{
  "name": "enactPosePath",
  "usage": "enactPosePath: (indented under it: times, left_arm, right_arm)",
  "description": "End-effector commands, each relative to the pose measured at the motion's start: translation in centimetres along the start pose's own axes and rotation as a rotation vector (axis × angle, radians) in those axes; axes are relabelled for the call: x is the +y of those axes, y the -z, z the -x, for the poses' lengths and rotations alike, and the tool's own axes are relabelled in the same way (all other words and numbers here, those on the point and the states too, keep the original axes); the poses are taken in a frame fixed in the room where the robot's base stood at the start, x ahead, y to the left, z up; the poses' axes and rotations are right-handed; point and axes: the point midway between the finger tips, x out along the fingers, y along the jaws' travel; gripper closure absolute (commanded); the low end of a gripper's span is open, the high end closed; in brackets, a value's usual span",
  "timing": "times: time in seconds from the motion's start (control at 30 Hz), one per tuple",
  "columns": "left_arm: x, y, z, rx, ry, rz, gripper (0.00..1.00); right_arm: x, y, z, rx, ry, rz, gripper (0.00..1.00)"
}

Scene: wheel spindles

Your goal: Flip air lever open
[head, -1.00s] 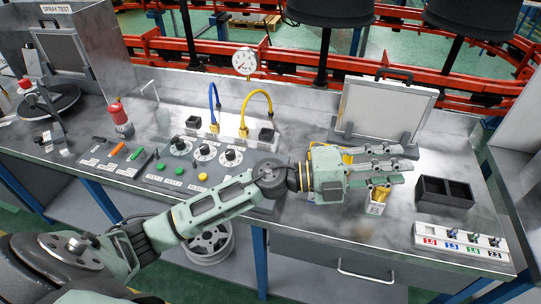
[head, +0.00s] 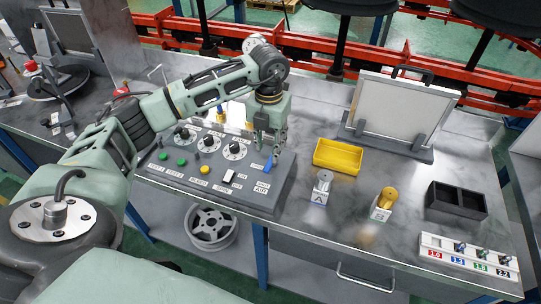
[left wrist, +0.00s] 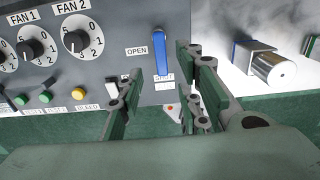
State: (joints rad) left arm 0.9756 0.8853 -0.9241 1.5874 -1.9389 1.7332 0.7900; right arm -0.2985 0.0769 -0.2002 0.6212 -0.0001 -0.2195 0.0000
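The blue air lever (head: 268,163) is at the right end of the grey control panel (head: 215,196). In the left wrist view the lever (left wrist: 160,53) lies straight, with its lower end at the SHUT label (left wrist: 164,78) and the OPEN label (left wrist: 137,51) to its left. My left gripper (head: 270,150) points down just above the lever. In the left wrist view its fingers (left wrist: 158,85) are spread and empty, with the lever seen in line with the gap, apart from both fingers. My right gripper is not in view.
Dials and coloured buttons sit left of the lever. To the right are a yellow bin (head: 338,156), a silver spindle at A (head: 322,182), a brass spindle at B (head: 385,201) and a black tray (head: 457,200). A white board (head: 403,108) stands behind.

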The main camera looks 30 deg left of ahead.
Motion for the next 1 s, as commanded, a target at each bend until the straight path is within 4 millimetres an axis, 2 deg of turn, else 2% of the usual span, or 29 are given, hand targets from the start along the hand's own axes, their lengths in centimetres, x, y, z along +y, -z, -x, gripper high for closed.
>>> enactPosePath:
  times: [0.2,0.33,0.47,0.7,1.0]
  left_arm:
    - [-0.1,0.1,-3.5,0.004,0.002,-0.001,0.67]
    - [-0.1,0.1,-5.0,0.002,0.003,-0.002,0.67]
    - [-0.1,0.1,-5.8,0.001,0.003,-0.003,0.67]
    - [-0.2,0.0,-5.9,0.0,0.004,-0.003,0.67]
    - [-0.2,0.0,-5.9,0.0,0.005,-0.003,0.93]
  right_arm:
    - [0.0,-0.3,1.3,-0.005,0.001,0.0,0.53]
    - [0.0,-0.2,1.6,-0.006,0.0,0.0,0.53]
    - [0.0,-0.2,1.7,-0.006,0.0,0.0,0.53]
    - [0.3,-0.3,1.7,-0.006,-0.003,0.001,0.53]
    - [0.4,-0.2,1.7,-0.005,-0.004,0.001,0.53]
